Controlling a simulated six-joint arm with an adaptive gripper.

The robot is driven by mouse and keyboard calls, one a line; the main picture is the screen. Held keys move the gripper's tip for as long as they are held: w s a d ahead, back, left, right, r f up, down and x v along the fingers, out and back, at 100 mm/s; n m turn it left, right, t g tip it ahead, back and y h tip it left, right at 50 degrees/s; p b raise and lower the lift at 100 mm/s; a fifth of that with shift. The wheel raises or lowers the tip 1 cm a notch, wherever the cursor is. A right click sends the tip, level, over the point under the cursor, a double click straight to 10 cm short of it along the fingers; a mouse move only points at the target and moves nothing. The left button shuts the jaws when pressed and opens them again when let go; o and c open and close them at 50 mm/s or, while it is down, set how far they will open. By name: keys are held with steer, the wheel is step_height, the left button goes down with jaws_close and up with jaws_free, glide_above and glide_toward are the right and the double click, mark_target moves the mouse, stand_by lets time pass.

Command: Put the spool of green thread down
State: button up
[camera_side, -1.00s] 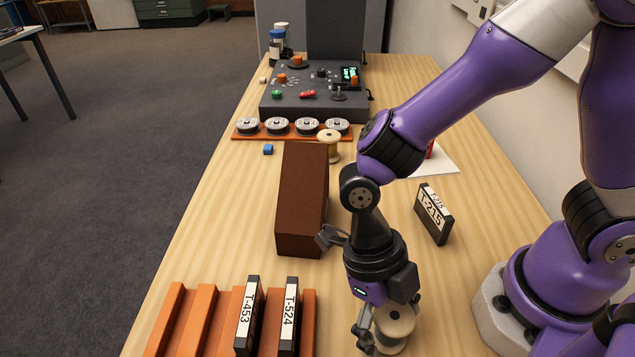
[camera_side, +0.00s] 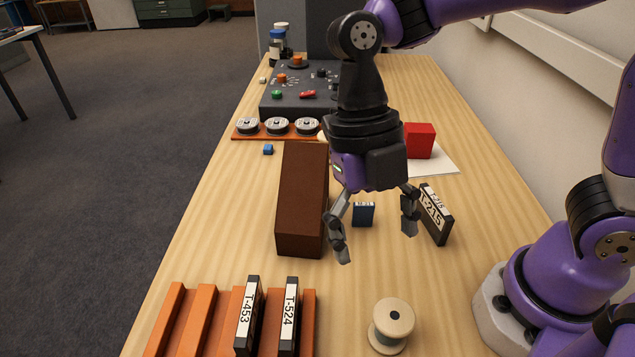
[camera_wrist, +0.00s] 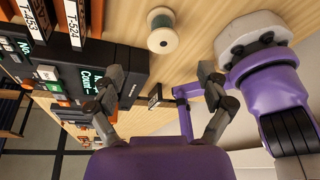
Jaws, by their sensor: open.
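A spool of thread (camera_side: 393,322) with pale flanges stands upright on the bare wood at the front of the table, right of the orange rack. In the wrist view the same spool (camera_wrist: 163,30) shows dull green thread between its flanges. My gripper (camera_side: 375,240) is open and empty. It hangs above the table behind the spool, well apart from it, between the brown block and the T-215 cassette. In the wrist view my gripper (camera_wrist: 161,80) shows its two fingers spread, with the spool beyond them.
An orange rack (camera_side: 205,325) holds cassettes T-453 (camera_side: 248,318) and T-524 (camera_side: 290,318). A long brown block (camera_side: 302,200) stands left of my gripper. A grey console (camera_side: 285,103) stands behind.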

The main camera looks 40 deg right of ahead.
steer(key=w+d+r+m+t, duration=0.1)
steer(key=d+m+t, duration=0.3)
steer(key=m, duration=1.2)
steer(key=w+d+r+m+t, duration=0.1)
steer(key=d+r+m+t, duration=0.2)
steer(key=d+m, duration=0.7)
steer(key=m+t, duration=0.2)
steer(key=m, duration=0.3)
steer(key=shift+w+d+m+h, duration=0.15)
steer(key=shift+d+m+h, duration=0.15)
steer(key=shift+d+m, duration=0.1)
